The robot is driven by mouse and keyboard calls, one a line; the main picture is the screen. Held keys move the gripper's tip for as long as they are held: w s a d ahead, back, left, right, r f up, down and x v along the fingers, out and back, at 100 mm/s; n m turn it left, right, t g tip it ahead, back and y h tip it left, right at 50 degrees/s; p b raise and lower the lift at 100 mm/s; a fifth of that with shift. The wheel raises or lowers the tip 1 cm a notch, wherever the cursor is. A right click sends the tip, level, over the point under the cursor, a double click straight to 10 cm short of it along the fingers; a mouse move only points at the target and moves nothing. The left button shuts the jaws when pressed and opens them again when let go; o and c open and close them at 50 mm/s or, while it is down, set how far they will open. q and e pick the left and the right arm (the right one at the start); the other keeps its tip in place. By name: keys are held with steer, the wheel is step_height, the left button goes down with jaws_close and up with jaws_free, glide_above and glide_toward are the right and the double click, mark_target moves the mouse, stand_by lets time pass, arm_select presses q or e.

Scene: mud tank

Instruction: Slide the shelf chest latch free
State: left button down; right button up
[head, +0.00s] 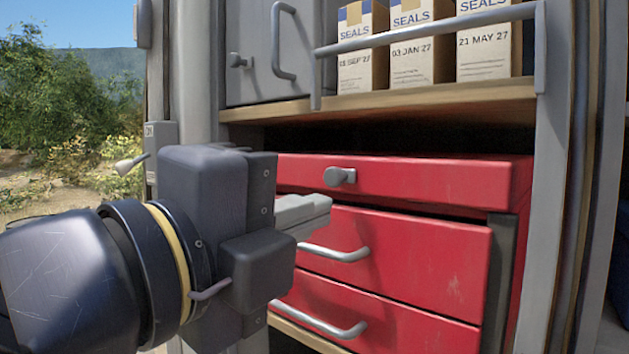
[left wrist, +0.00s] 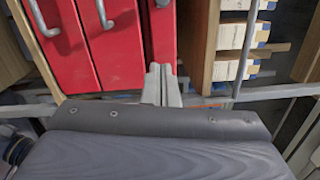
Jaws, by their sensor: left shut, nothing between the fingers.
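The red chest (head: 440,184) sits on a shelf, with a top section and two drawers below. A grey latch knob (head: 340,177) is on the front of its top section. My left gripper (head: 322,212) is shut and empty, its grey fingers in front of the chest just below the latch. In the left wrist view the shut fingers (left wrist: 161,84) point at the red chest (left wrist: 112,58), and the latch knob (left wrist: 162,3) shows at the top edge. I cannot tell whether the fingertips touch the chest. My right gripper is not in view.
Two grey drawer handles (head: 335,252) stick out below the latch. A wooden shelf above (head: 430,104) holds boxes marked SEALS (head: 424,52) behind a grey rail (head: 420,30). A grey cabinet door (head: 255,70) is at upper left. Grey posts (head: 556,170) frame the opening.

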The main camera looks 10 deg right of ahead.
mark_target(337, 186)
arm_select(q)
steer(key=shift+w, duration=0.1)
